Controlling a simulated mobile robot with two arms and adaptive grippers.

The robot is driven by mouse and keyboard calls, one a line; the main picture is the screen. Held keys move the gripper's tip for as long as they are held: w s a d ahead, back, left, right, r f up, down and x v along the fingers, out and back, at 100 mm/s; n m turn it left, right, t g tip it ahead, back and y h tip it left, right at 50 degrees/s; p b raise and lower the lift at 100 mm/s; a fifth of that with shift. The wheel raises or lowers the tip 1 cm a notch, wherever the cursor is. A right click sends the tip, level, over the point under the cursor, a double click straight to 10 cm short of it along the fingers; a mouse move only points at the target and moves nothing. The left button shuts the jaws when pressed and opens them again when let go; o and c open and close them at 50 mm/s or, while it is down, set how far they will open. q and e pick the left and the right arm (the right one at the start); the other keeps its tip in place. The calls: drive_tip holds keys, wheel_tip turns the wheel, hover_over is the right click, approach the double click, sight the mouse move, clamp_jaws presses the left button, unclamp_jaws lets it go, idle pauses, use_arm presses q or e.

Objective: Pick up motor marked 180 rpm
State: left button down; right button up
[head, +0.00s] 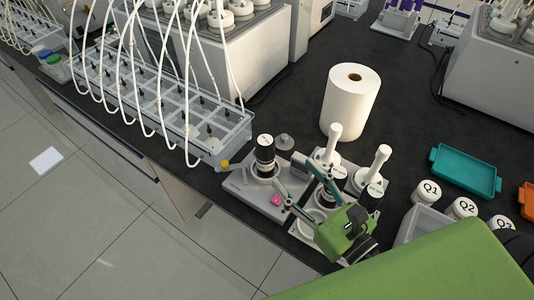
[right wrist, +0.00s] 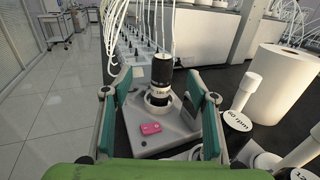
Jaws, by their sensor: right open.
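A black cylindrical motor (head: 265,150) stands upright in a ring on a grey base plate (head: 238,187). My right gripper (head: 291,178) is open and empty. In the right wrist view its teal fingers (right wrist: 158,108) lie to either side of the motor, which stands beyond them. My left gripper is not in view.
A pink item (head: 276,199) lies on the base plate. White-handled pieces (head: 379,163), a paper roll (head: 350,100), a teal tray (head: 465,171) and jars marked Q1 (head: 426,191) and Q2 (head: 461,208) stand to the right. A rack with tubes (head: 236,133) stands left, near the table edge.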

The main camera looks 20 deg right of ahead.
sight(271, 158)
use_arm(q)
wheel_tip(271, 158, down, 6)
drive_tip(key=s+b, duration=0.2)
drive_tip(key=b, duration=0.3)
use_arm(e)
wheel_tip(271, 158, down, 5)
drive_tip(key=p+x, duration=0.5)
drive_tip(key=x, duration=0.2)
drive_tip(key=shift+w+r, duration=0.1)
drive_tip(key=shift+w, duration=0.1)
drive_tip(key=shift+p+x, duration=0.5)
drive_tip(key=shift+x, duration=0.3)
drive_tip(key=shift+w, duration=0.35)
drive_tip(key=p+x, duration=0.2)
drive_tip(key=x, duration=0.1)
drive_tip(key=shift+w+d, duration=0.1)
drive_tip(key=shift+w, duration=0.2)
drive_tip(key=shift+w+f, duration=0.3)
drive_tip(key=shift+w, duration=0.1)
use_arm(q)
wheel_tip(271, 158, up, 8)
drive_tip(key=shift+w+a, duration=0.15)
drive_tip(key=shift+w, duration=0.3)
